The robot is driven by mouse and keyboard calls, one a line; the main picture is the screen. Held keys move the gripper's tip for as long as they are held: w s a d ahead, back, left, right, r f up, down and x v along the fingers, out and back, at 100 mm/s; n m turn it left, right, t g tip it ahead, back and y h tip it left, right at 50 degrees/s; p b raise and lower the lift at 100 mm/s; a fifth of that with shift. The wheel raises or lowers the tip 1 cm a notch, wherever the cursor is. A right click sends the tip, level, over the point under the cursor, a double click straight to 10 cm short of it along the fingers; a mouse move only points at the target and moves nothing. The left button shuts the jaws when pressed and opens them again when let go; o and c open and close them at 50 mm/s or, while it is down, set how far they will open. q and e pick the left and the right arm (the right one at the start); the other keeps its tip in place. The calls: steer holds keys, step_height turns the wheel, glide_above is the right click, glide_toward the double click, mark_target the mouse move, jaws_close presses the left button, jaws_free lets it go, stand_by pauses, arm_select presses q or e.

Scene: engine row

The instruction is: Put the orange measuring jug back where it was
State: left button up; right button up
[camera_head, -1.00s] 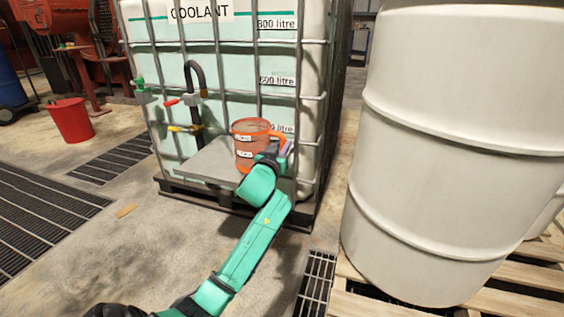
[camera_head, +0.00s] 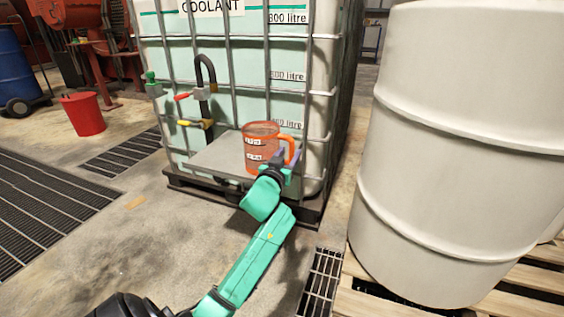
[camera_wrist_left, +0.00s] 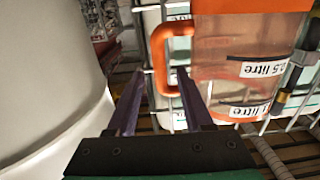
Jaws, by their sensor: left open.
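The orange measuring jug (camera_head: 258,139) stands upright, apparently on the grey shelf (camera_head: 216,158) at the front of the coolant tank, with its handle to the right. My left gripper (camera_head: 285,158) is open just in front of the handle. The clear jug wall (camera_wrist_left: 232,75) with litre marks is to the right. The exact gap between fingers and handle cannot be told. My right gripper is not in view.
The caged coolant tank (camera_head: 238,65) stands behind the shelf, with a black hose and valves (camera_head: 204,88) left of the jug. A large white drum (camera_head: 462,140) on a wooden pallet (camera_head: 530,287) stands close on the right. A red bucket (camera_head: 83,114) is on the floor at left.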

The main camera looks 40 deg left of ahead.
arm_select(q)
steer(key=p+v, duration=0.2)
steer(key=v, duration=0.6)
steer(key=s+d+f+m+g+h, duration=0.2)
steer(key=d+f+m+h, duration=0.35)
steer(key=d+f, duration=0.85)
steer(key=s+d+f+g+h, duration=0.1)
steer(key=s+d+f+h, duration=0.3)
steer(key=s+d+f, duration=0.3)
steer(key=s+d+f+g+h, duration=0.2)
steer(key=s+d+f+h, duration=0.2)
steer(key=d, duration=0.7)
steer(key=s+f, duration=0.2)
steer(key=s, duration=0.1)
steer(key=shift+s+d+f, duration=0.3)
steer(key=shift+s+f, duration=0.05)
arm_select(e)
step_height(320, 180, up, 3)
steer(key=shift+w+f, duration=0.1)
